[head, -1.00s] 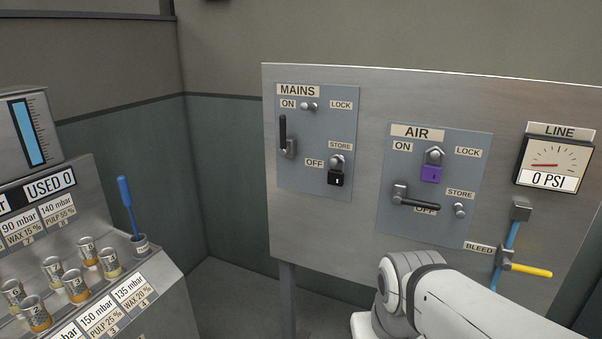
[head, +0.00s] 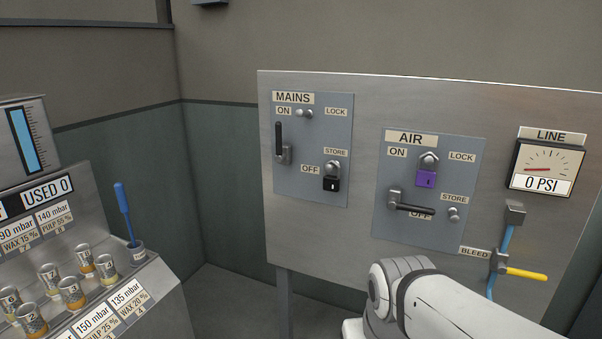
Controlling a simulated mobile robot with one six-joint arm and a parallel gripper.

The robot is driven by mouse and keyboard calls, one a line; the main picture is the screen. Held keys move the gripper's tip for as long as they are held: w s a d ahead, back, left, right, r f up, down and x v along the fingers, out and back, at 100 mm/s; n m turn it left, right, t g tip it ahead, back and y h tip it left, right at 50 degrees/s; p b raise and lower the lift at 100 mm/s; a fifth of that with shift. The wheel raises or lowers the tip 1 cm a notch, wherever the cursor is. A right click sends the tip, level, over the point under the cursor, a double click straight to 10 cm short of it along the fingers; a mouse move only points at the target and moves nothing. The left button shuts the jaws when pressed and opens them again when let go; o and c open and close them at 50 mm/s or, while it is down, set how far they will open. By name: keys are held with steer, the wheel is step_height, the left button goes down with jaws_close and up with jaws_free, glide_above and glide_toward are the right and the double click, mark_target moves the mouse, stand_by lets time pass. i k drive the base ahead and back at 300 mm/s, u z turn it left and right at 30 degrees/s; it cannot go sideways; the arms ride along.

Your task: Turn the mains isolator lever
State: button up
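The mains isolator lever (head: 279,141) is a black handle on a grey plate at the left of the steel panel. It stands upright, its top near the ON label, with its metal pivot at the lower end. A black padlock (head: 332,183) hangs on the STORE peg of the same plate, beside the OFF label. The peg (head: 304,113) by the LOCK label is bare. My gripper is not in view; only a white link of my arm shows at the lower right.
On the AIR plate, a black lever (head: 412,208) lies sideways by OFF, and a purple padlock (head: 427,179) hangs at LOCK. The gauge (head: 548,166) reads 0 PSI above a yellow bleed handle (head: 526,274). A console with several cups (head: 72,292) stands at the left.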

mark_target(280, 157)
steer(key=z, duration=2.25)
steer(key=k, duration=1.2)
steer(key=u, duration=1.8)
steer(key=i, duration=1)
steer(key=u, duration=0.05)
